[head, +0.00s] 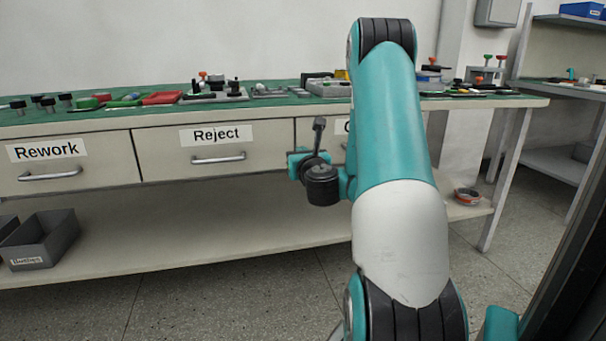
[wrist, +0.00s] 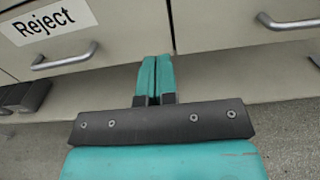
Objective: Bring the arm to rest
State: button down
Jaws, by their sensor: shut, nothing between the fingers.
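My gripper (wrist: 154,78) shows in the wrist view with its two teal fingers together and nothing between them. It is in front of the bench's drawer fronts, near the gap between the Reject drawer (wrist: 100,25) and the drawer to its right (wrist: 245,60). In the head view my arm rises from the bottom, bends at the top and comes down. The end of the arm is in front of the Reject drawer (head: 265,150) and the partly hidden drawer (head: 310,130), below the bench top. The arm hides part of that drawer's label.
The bench top (head: 60,122) holds several tools and parts. The Rework drawer (head: 100,165) is shut, as is the Reject drawer. Grey bins (head: 45,240) stand on the lower shelf (head: 200,235) at left. A round tin (head: 467,197) sits at right. Floor (head: 230,305) is clear.

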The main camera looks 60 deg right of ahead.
jog(key=shift+s+a+b, duration=0.3)
jog(key=shift+s+a, duration=0.2)
jog(key=shift+s, duration=0.05)
